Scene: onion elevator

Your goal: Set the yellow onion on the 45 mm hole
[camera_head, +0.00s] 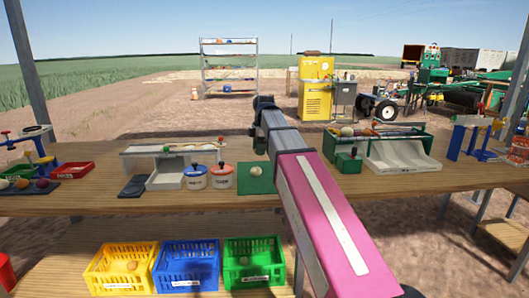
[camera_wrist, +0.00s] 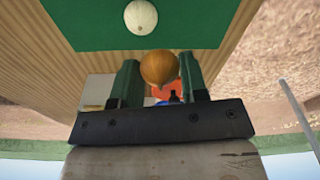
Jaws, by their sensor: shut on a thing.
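The yellow onion (camera_wrist: 158,67), orange-brown and round, is between the two green fingers of my gripper (camera_wrist: 158,60) in the wrist view. My gripper is shut on it. In the head view the onion cannot be made out behind my arm. A white onion (camera_wrist: 141,17) rests on a green mat (camera_wrist: 90,28); it also shows in the head view (camera_head: 256,170), on the mat (camera_head: 256,187) near the bench's middle. A 45 mm hole cannot be picked out. Labels are too small to read.
A green rack with a white chute (camera_head: 400,155) stands right. Yellow (camera_head: 122,284), blue (camera_head: 187,282) and green (camera_head: 254,280) crates are below.

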